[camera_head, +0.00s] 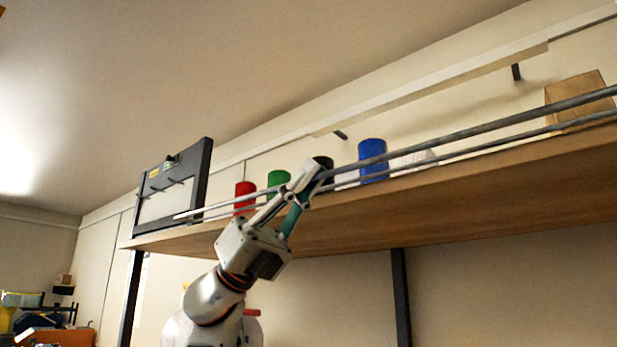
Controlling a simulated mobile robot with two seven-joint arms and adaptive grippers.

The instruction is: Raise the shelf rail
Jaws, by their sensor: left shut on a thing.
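The shelf rail (455,136) is a pair of grey metal bars running along the front edge of the wooden shelf (450,196). It slants up to the right in the picture and leaves at the right edge. My left gripper (304,188) reaches up from below and is shut on the rail, left of the middle of the view. The gripper hides a short part of the rail. My right gripper is not in view.
Behind the rail stand a red can (244,197), a green can (278,181), a dark can (324,164), a blue can (372,160), a pale white item (412,159) and a brown carton (578,97). A dark frame (202,172) stands at the shelf's left end.

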